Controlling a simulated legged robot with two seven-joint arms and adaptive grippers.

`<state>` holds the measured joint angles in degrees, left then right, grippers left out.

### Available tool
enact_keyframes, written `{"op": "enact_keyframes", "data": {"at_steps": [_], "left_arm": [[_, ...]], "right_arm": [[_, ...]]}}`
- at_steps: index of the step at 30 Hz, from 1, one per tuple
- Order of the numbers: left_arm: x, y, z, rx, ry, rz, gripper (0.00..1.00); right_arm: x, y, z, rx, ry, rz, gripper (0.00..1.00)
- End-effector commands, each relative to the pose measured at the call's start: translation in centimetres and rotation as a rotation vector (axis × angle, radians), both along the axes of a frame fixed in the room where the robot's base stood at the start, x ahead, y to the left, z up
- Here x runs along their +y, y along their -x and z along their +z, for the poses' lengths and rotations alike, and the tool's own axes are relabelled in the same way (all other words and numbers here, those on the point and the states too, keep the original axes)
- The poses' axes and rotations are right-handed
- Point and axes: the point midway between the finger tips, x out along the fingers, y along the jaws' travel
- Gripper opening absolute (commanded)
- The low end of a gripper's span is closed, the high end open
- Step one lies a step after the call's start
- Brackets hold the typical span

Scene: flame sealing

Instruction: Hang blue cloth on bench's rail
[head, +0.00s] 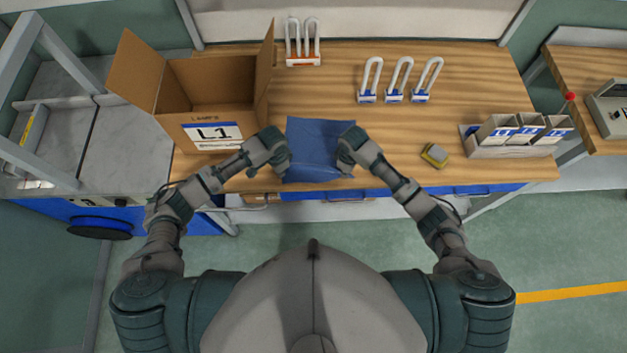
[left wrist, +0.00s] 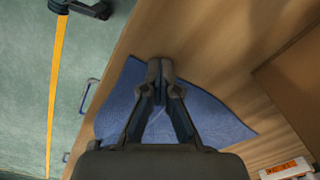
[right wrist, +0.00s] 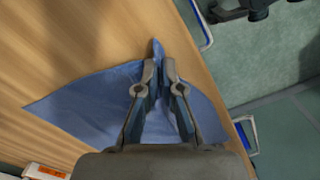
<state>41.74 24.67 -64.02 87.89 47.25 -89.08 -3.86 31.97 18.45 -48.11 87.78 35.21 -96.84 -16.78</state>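The blue cloth (head: 318,150) lies near the front edge of the bench (head: 440,115), between my two grippers. My left gripper (head: 283,165) is at its left side. In the left wrist view its fingertips (left wrist: 160,70) are together over the cloth (left wrist: 215,115) and seem to pinch it; the contact is partly hidden. My right gripper (head: 346,160) is at its right side. In the right wrist view a raised fold of cloth stands between its fingertips (right wrist: 159,70). A pale metal bar (head: 255,206), possibly the rail, shows below the bench's front edge.
An open cardboard box (head: 205,100) marked L1 stands left of the cloth. White loop-shaped items (head: 398,80) stand at the back. Blue drawer fronts (head: 385,192) line the bench front.

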Motion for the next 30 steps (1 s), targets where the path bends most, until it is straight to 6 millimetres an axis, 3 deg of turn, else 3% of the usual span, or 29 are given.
{"op": "enact_keyframes", "data": {"at_steps": [8,22,30], "left_arm": [[0.0,0.0,0.2,0.0,0.0,0.0,0.0],[0.0,0.1,4.3,-0.004,0.0,0.001,0.0],[0.0,0.1,4.6,-0.004,0.0,0.0,0.0]], "right_arm": [[-0.2,0.4,-0.3,0.011,0.007,-0.001,0.0],[-0.1,0.3,4.1,0.001,0.003,-0.001,0.0],[0.0,0.2,4.5,0.0,0.001,0.0,0.0]]}}
